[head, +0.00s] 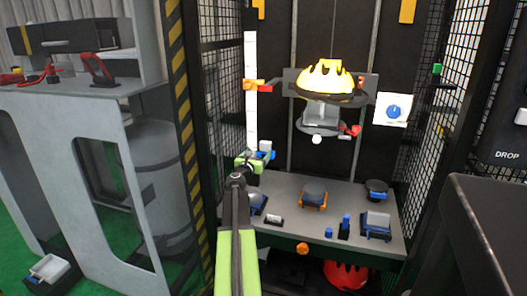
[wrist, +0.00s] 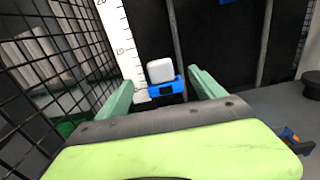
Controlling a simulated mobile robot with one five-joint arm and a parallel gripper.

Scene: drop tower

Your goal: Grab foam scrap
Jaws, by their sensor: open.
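A small white block with rounded edges, which looks like the foam scrap (wrist: 160,70), sits on a blue holder (wrist: 166,89) beside the white ruler. In the head view the white block (head: 265,145) is small, just right of my gripper (head: 249,160). In the wrist view my gripper (wrist: 159,80) is open, with its two green fingers apart and nothing held. The block and holder appear between the fingertips and beyond them. I cannot tell the exact gap, or whether any finger touches them.
The upright ruler (head: 251,90) stands close by, with wire mesh (wrist: 40,70) at left. A grey table (head: 285,226) below bears several small objects, including an orange-framed one (head: 313,195). A yellow-topped carriage (head: 331,82) hangs above.

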